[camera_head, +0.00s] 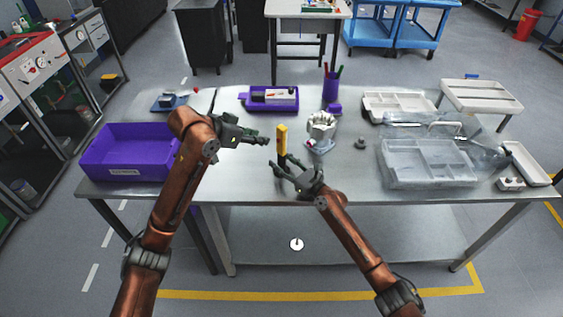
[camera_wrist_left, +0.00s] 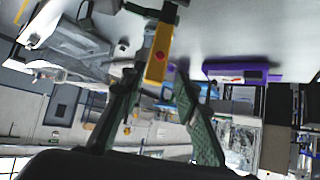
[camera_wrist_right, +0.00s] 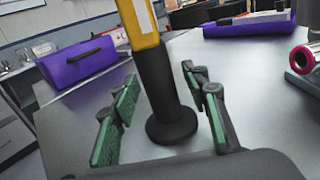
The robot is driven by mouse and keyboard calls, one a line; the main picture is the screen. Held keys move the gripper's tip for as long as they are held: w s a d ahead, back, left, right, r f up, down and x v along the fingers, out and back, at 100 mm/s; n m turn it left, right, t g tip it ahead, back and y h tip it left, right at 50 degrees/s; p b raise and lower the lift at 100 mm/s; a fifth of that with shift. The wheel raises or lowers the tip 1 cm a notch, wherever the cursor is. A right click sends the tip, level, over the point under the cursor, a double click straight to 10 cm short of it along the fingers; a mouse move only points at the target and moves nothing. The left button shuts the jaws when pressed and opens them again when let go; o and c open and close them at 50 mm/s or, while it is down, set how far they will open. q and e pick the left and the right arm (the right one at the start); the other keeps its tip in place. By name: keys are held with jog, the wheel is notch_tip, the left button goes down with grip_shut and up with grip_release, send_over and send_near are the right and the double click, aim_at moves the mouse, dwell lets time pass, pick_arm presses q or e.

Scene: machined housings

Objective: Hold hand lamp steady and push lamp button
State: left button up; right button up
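The hand lamp (camera_head: 282,141) has a yellow head and a black handle with a round foot, and stands upright on the table. In the right wrist view the dark handle (camera_wrist_right: 160,85) rises between the fingers of my right gripper (camera_wrist_right: 162,88), which is open with gaps on both sides. My right gripper (camera_head: 283,166) is low by the lamp in the head view. My left gripper (camera_head: 264,140) is left of the lamp's head. In the left wrist view my left gripper (camera_wrist_left: 156,84) is open, facing the yellow head with a red button (camera_wrist_left: 160,56).
A purple bin (camera_head: 100,168) stands on the left, and a purple tray (camera_head: 245,97) at the back. A white device (camera_head: 321,127) stands just right of the lamp. A clear case (camera_head: 420,180) fills the right side. The table front between bin and lamp is bare.

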grip_shut()
pick_arm(q)
jog(key=shift+c, duration=0.6)
grip_shut()
dwell(0.9)
